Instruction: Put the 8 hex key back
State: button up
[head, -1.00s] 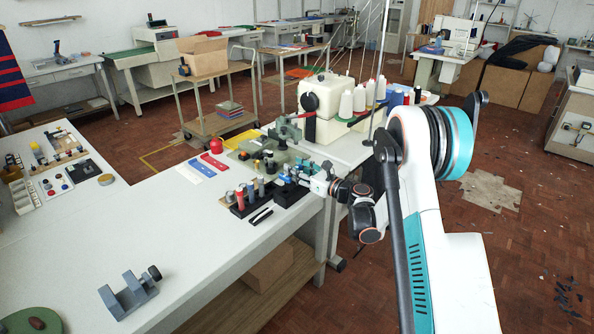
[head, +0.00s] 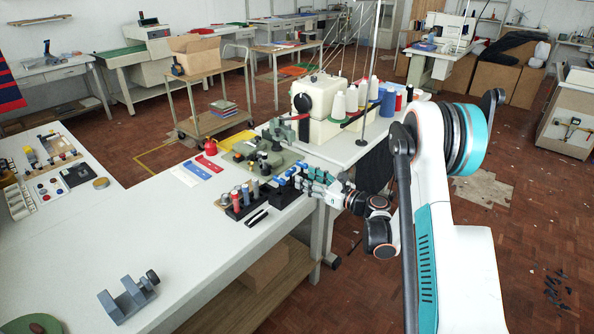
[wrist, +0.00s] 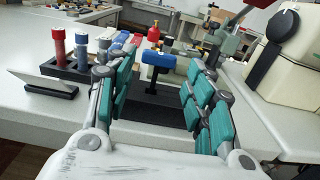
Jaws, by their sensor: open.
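A blue T-handle key (wrist: 157,60) stands upright between my open fingers in the wrist view, its dark shaft running down to a black block (wrist: 150,108). No size marking is readable, so I cannot tell whether it is the 8. I cannot tell whether its tip sits in a hole. My gripper (wrist: 160,72) is open, with green-padded fingers left and right of the handle and apart from it. In the head view my gripper (head: 312,182) is at the table's right edge, over the black block (head: 284,198), partly hiding it.
A green-based clamp device (head: 265,160) and a sewing machine (head: 325,105) stand behind. A grey vise-like fixture (head: 130,297) is at front left. The table's middle is clear.

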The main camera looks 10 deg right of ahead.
jog(key=shift+p+v, duration=0.4)
jog(key=shift+v, duration=1.7)
jog(key=s+a+r+n+g+h, duration=0.3)
jog(key=s+a+r+n+g, duration=0.4)
jog(key=s+a+r+n, duration=0.7)
jog(key=s+f+n+g+h, duration=0.1)
jog(key=s+n+g+h, duration=0.2)
jog(key=s+n, duration=0.9)
jog(key=s+d+r+n+t+h, duration=0.1)
jog(key=s+d+h, duration=0.1)
jog(key=s, duration=0.3)
jog(key=s+d+r+n+t+h, duration=0.1)
jog(key=s+d+h, duration=0.1)
jog(key=s+d, duration=0.2)
jog(key=shift+s+d+r+n, duration=0.15)
jog(key=shift+s+d+n, duration=0.2)
jog(key=shift+s, duration=0.8)
